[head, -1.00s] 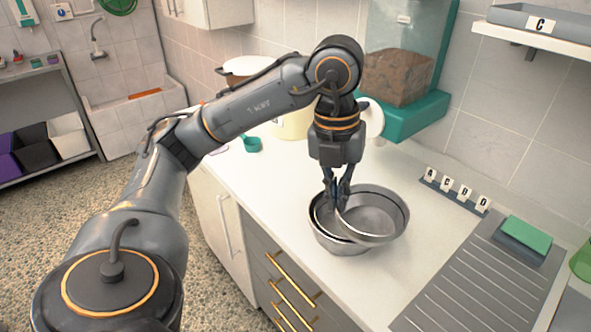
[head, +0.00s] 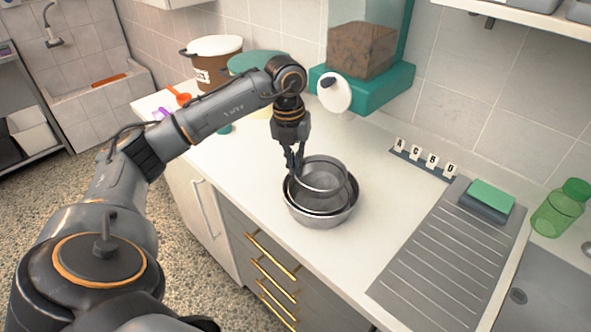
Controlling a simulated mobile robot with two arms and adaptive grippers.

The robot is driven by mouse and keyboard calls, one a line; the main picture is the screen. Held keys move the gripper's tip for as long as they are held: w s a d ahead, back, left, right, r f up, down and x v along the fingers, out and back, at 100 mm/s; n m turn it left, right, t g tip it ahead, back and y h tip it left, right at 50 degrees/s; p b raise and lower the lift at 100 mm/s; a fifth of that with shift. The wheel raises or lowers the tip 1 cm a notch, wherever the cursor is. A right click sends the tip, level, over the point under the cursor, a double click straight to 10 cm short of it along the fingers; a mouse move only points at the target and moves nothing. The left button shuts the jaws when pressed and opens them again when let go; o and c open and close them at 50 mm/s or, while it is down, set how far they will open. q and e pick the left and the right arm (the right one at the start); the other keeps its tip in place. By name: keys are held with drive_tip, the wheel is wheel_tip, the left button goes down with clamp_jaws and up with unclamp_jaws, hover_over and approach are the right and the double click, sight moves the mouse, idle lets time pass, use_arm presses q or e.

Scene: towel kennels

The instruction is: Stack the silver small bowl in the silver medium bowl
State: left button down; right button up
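The silver small bowl (head: 322,173) is at the counter's middle, at the top of the nested silver bowls. My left gripper (head: 293,170) points down at its left rim, with its fingers closed on that rim. The small bowl sits inside the outline of the wider silver bowl (head: 322,219) below, its far side a little raised. Another dark rim shows between them, likely the silver medium bowl (head: 311,208). Whether the small bowl touches the bowl beneath is hidden. My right gripper is not in view.
Right of the bowls are a grooved drainboard (head: 445,265), a green sponge (head: 491,196), a letter rack (head: 424,164) and a green bottle (head: 560,208). A teal food dispenser (head: 365,88) stands behind. The counter just right of the bowls is clear.

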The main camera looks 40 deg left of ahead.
use_arm(q)
wheel_tip(320, 180, down, 2)
drive_tip(key=shift+s, duration=0.1)
drive_tip(key=shift+f, duration=0.1)
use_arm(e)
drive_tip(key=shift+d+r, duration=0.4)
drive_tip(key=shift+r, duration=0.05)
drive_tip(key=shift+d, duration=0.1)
use_arm(q)
drive_tip(key=shift+f, duration=0.6)
drive_tip(key=c, duration=1.5)
unclamp_jaws()
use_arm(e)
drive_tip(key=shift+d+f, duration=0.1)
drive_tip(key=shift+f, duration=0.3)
